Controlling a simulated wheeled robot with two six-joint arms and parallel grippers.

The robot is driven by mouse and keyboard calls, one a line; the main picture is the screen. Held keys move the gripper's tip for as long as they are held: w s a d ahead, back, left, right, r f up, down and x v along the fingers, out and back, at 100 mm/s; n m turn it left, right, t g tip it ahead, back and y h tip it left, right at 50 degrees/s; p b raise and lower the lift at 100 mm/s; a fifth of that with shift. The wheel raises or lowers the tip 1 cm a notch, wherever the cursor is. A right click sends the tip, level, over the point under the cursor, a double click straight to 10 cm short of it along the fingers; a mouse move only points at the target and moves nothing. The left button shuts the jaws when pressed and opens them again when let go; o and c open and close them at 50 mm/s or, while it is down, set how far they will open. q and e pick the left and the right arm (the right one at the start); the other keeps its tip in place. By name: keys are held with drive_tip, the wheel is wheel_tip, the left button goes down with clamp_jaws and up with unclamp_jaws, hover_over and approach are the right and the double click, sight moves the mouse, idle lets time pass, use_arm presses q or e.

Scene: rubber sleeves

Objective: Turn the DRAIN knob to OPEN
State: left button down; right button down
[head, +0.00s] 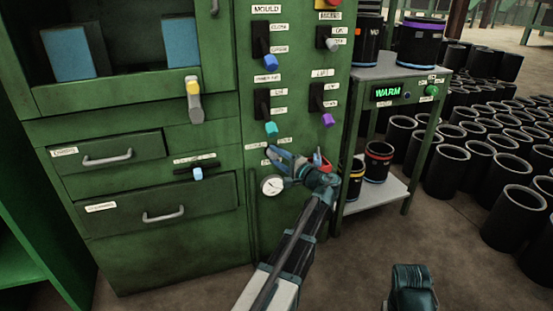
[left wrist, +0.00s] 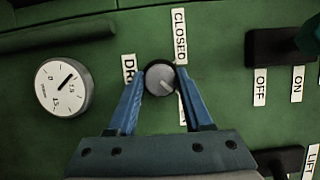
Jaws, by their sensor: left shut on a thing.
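The DRAIN knob (left wrist: 159,82) is a small round grey knob with a dark rim on the green panel, seen in the left wrist view. A light mark on its face slants toward the lower right. My left gripper (left wrist: 161,76) has its two blue fingers closed on either side of the knob. A CLOSED label (left wrist: 179,36) stands just above it. A label starting "DR" (left wrist: 129,68) is partly covered by the left finger, and another is mostly hidden by the right finger. In the head view my left gripper (head: 281,158) hides the knob.
A round white gauge (head: 272,185) sits beside the gripper. Several lever switches, including a MOULD switch (head: 261,40), are above. A green cart (head: 385,72) with a WARM display stands to the right, close to my left arm. Several black sleeves (head: 467,165) stand on the floor beyond.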

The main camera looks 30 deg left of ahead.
idle(0.3)
use_arm(q)
drive_tip(key=shift+c, duration=1.6)
unclamp_jaws()
drive_tip(key=v, duration=1.4)
